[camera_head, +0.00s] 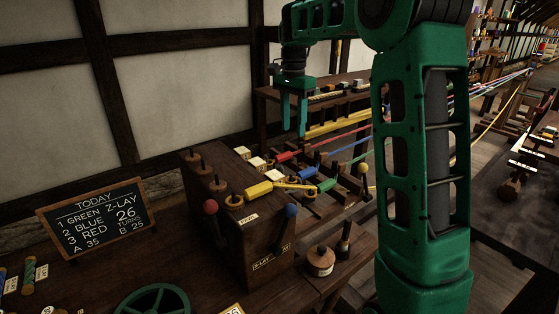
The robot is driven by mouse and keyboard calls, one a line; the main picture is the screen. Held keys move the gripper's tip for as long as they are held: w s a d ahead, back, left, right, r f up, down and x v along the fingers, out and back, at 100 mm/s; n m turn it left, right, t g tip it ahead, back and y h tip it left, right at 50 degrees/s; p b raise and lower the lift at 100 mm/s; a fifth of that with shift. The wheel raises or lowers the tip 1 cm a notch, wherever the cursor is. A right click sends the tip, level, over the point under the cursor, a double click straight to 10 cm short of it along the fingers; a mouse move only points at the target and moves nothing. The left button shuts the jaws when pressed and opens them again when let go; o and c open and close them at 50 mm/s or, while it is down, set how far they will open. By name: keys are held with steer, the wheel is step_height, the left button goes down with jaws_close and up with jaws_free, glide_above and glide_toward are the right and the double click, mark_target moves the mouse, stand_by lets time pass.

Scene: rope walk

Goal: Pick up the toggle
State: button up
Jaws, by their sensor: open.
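My gripper (294,126) hangs from the green arm with its two fingers pointing down, apart and empty. It is above and behind the wooden machine, in front of the back bench. I cannot tell for certain which piece is the toggle. Candidates are the small coloured pieces on the machine: a yellow one (258,189) on the top near a brass ring, a red one (284,156), a blue one (308,171) and a green one (327,185) along the ropes. None touches the gripper.
The dark wooden machine (265,242) carries a red-knobbed lever (210,207) and a blue-knobbed lever (291,211). A chalkboard (96,217) and a green wheel (153,301) are at left. A round wooden weight (320,261) stands in front. Ropes run back right.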

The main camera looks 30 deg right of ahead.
mark_target(278, 159)
steer(key=shift+m, duration=0.5)
steer(key=w+f, duration=0.1)
steer(key=f, duration=0.2)
steer(key=w+a+f, duration=0.1)
steer(key=f, duration=0.3)
steer(key=w+f, duration=0.1)
steer(key=f, duration=0.3)
steer(key=shift+w+a+f, duration=0.1)
steer(key=shift+w+a, duration=0.1)
steer(key=shift+w, duration=0.15)
steer(key=c, duration=1)
